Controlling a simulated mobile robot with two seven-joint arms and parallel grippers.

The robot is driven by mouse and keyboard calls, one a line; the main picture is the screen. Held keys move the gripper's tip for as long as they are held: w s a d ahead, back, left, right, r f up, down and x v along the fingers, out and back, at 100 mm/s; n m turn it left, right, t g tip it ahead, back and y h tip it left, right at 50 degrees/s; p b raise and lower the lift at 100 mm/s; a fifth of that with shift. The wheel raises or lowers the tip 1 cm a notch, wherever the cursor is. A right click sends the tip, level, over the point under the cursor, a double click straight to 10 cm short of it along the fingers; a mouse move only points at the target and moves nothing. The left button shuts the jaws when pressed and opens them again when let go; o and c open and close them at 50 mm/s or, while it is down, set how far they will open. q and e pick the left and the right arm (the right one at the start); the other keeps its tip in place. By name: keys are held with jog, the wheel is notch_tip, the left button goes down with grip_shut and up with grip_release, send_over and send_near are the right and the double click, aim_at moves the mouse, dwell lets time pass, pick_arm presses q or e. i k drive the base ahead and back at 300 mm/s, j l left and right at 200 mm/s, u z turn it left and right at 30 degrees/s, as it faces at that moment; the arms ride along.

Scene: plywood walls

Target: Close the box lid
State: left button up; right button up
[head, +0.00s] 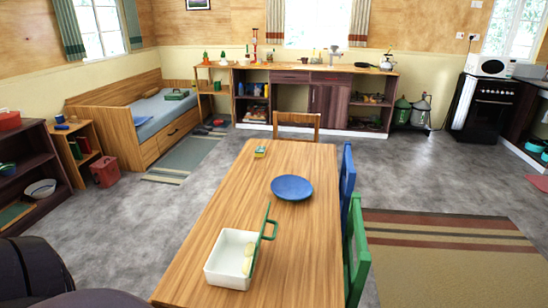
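A white rectangular box (224,279) sits open on the near part of the wooden table. Its green lid (261,240) stands up at the box's right side, seen nearly edge-on, with a green handle loop on its right. Pale yellowish items (249,259) lie inside the box along the right wall, partly hidden by the lid. The left of the box's inside looks empty. Neither of my grippers is in view.
A blue plate (291,188) and a small green and yellow item (260,151) lie farther back on the table (215,205). A blue chair (347,180) and a green chair (356,255) stand close along its right edge. The tabletop around the box is clear.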

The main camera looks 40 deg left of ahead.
aim_at(261, 237)
jog(key=i+l+u, duration=0.1)
jog(key=u, duration=0.3)
jog(key=i+l+u, duration=0.1)
jog(key=u, duration=0.3)
jog(key=i+l+u, duration=0.1)
jog(key=u, duration=0.3)
jog(key=i+l+u, duration=0.1)
jog(key=l+u, duration=0.2)
jog(key=u, duration=0.15)
jog(key=i+l+u, duration=0.1)
jog(key=l+u, duration=0.3)
jog(key=j+u, duration=0.2)
jog(key=j, duration=0.25)
